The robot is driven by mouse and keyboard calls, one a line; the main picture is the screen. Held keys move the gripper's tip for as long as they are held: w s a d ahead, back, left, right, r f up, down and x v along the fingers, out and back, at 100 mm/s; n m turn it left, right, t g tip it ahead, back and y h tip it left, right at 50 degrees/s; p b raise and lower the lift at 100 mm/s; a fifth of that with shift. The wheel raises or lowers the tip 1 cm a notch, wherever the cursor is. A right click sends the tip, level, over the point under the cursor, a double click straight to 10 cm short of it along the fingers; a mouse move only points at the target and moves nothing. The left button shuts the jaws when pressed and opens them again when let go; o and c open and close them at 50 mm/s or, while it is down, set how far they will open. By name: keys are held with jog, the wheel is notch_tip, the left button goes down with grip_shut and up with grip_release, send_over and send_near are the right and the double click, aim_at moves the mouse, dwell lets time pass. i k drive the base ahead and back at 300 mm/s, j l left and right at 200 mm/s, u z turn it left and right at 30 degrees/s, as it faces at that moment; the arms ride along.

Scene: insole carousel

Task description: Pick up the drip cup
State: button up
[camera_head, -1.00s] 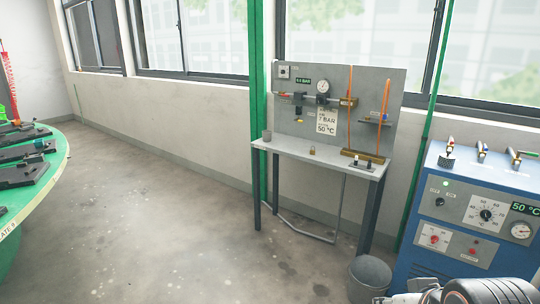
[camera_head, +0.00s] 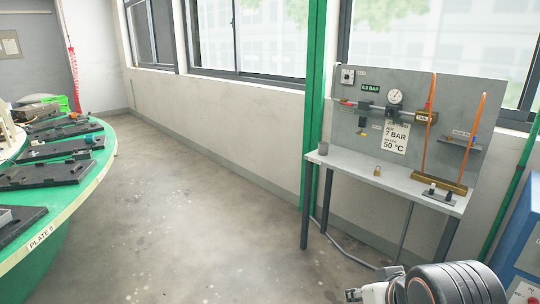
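A small grey cup (camera_head: 323,148), which looks like the drip cup, stands upright at the left end of the grey workbench (camera_head: 350,162) below the panel. Nothing touches it. Part of my arm shows at the bottom right, well below and to the right of the cup. I cannot make out my gripper's fingers in this view.
A gauge panel (camera_head: 372,83) with orange tubes rises behind the bench. A brass padlock (camera_head: 377,171) and a brass block (camera_head: 437,182) sit on the bench. A green round table (camera_head: 95,190) with black fixtures stands left. A blue machine (camera_head: 520,240) is at right. The floor between is clear.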

aim_at(323, 146)
jog(key=i+j+z, duration=0.2)
jog(key=i+j, duration=0.15)
jog(key=i+j+z, duration=0.2)
jog(key=i+j, duration=0.2)
jog(key=i+j+z, duration=0.2)
jog(key=j, duration=0.35)
jog(key=i+j+z, duration=0.15)
jog(key=i+j, duration=0.15)
jog(key=i, duration=0.15)
jog(key=i+j+z, duration=0.2)
jog(key=i, duration=0.25)
jog(key=i+j+z, duration=0.15)
jog(key=i+j, duration=0.25)
jog(key=j, duration=0.15)
jog(key=i+j+z, duration=0.2)
jog(key=i+j, duration=0.2)
jog(key=i+j+z, duration=0.15)
jog(key=i+j, duration=0.2)
jog(key=j, duration=0.2)
jog(key=i+j+z, duration=0.2)
jog(key=j, duration=0.35)
jog(key=i+l, duration=0.05)
jog(key=i, duration=0.05)
